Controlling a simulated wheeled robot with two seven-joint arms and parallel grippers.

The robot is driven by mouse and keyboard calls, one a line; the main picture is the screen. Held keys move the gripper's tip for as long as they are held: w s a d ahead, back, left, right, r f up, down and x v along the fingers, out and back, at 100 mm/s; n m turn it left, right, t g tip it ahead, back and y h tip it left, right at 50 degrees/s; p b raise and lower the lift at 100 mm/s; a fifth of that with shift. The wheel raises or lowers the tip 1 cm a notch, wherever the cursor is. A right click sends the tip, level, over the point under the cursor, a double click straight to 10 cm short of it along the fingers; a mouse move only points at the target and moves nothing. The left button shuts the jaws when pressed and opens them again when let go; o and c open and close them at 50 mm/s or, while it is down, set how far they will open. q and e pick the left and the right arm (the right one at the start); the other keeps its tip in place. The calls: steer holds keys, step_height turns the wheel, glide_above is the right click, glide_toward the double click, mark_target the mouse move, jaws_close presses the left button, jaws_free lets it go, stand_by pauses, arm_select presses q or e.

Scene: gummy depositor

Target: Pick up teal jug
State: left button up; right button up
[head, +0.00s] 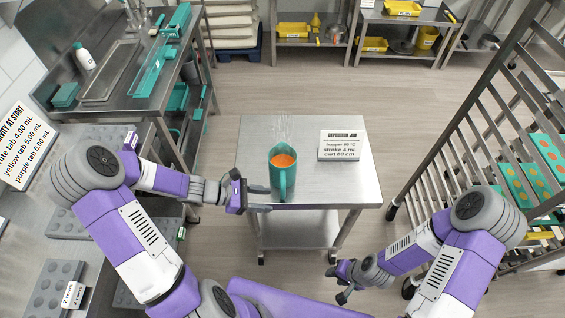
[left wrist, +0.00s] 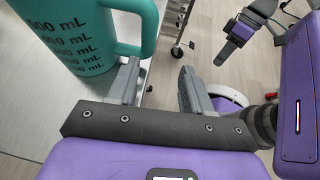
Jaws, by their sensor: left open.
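The teal jug (head: 283,181) stands upright on the steel cart (head: 350,190), with orange contents visible at its open top. Its handle faces the near side in the head view. My left gripper (head: 258,198) is open and empty, at the jug's near-left side. In the left wrist view the jug (left wrist: 85,35), with its mL marks, fills the upper left; its handle lies just beyond one finger of the left gripper (left wrist: 158,78). Whether that finger touches it I cannot tell. My right gripper (head: 340,284) is low at the near right, apart from the cart, with its fingers spread and empty.
A white depositor sign (head: 345,145) stands on the cart, right of the jug. A bench with molds (head: 60,280) lies at left, a sink bench (head: 110,75) behind it. A tall rack (head: 500,110) stands at right. Floor behind the cart is clear.

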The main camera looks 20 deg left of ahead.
mark_target(283, 190)
arm_select(q)
steer(key=r, duration=0.1)
steer(key=w+r, duration=0.1)
steer(key=a+r+n+t, duration=0.1)
steer(key=shift+w+r+h, duration=0.1)
steer(key=shift+w+h, duration=0.2)
steer(key=b+x, duration=0.1)
steer(key=x, duration=0.2)
steer(key=b+x, duration=0.1)
steer(key=x, duration=0.2)
steer(key=shift+s+d, duration=0.15)
steer(key=shift+d, duration=0.2)
steer(key=shift+w+d, duration=0.25)
steer(key=shift+d, duration=0.05)
jaws_close()
stand_by(0.4)
